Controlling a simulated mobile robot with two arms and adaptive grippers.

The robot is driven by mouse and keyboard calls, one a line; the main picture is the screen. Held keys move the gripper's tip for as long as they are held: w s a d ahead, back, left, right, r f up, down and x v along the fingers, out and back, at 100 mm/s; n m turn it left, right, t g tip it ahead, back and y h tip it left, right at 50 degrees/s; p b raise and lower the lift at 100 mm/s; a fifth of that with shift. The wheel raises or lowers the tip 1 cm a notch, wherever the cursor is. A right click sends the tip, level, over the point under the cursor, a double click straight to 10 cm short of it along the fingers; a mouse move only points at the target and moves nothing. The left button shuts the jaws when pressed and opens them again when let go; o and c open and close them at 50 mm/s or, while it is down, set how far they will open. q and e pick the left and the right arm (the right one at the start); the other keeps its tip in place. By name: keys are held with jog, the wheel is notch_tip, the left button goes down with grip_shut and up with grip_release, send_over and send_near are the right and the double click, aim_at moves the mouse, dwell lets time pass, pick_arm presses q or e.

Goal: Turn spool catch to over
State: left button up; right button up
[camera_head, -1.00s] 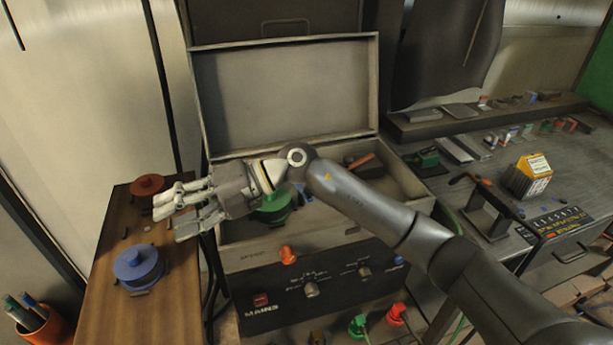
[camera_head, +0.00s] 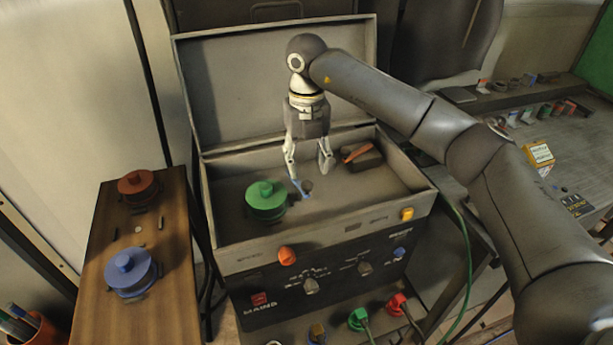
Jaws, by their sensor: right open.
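My right gripper (camera_head: 308,172) points down into the open grey case (camera_head: 228,258), with its two fingers apart and nothing between them. A small blue lever-like piece (camera_head: 301,189) with a dark round part lies just below the left fingertip. It may be the spool catch; I cannot tell, nor read its setting or whether the fingertip touches it. The green spool (camera_head: 265,197) stands in the case, left of the gripper. A dark block with an orange-red bar (camera_head: 358,153) sits in the case, right of the gripper. My left gripper is not in view.
A wooden stand (camera_head: 180,235) at left holds a red spool (camera_head: 137,187) and a blue spool (camera_head: 130,268). The case's raised lid (camera_head: 250,90) is behind my gripper. The front panel has an orange knob (camera_head: 287,256) and a yellow one (camera_head: 407,214). A workbench is at right.

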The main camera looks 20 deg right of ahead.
aim_at(307, 182)
notch_tip(307, 182, down, 6)
jog(key=shift+f+p, duration=0.1)
jog(key=shift+p, duration=0.45)
jog(key=shift+c, duration=0.5)
jog(key=c, duration=0.9)
